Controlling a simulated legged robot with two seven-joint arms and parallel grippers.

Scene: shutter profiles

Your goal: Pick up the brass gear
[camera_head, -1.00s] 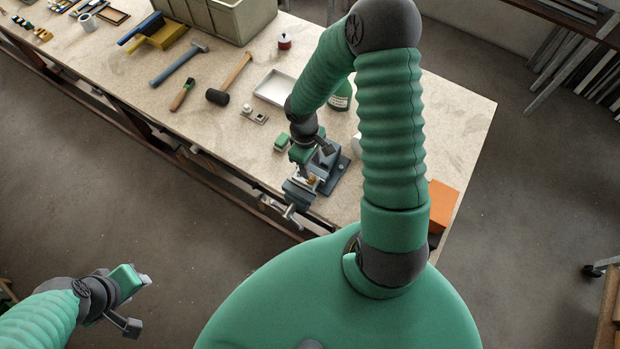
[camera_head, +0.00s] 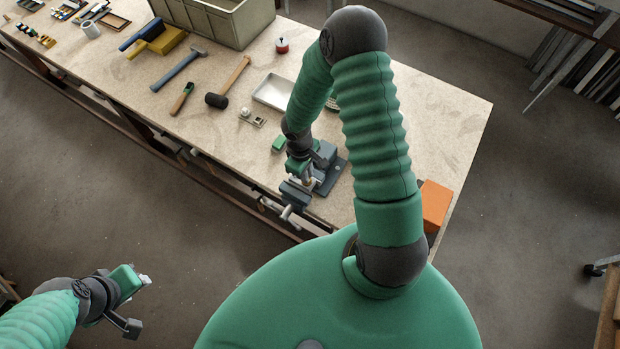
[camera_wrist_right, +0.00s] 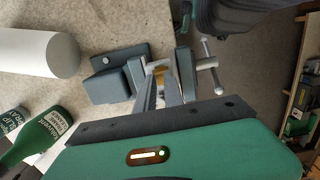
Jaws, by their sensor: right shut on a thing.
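The brass gear (camera_wrist_right: 161,70) shows as a small yellow-gold piece between the jaws of the grey bench vise (camera_wrist_right: 110,87) in the right wrist view. Most of it is hidden by my fingers. The vise also stands at the table's front edge in the head view (camera_head: 332,178). My right gripper (camera_wrist_right: 161,84) is over the vise jaws and shut on the brass gear; it also shows in the head view (camera_head: 309,180). I cannot tell whether the gear still touches the jaws. My left gripper (camera_head: 138,303) is open and empty, over the floor left of the table.
A metal tray (camera_head: 272,92), a mallet (camera_head: 217,100) and an orange box (camera_head: 435,205) are on the table.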

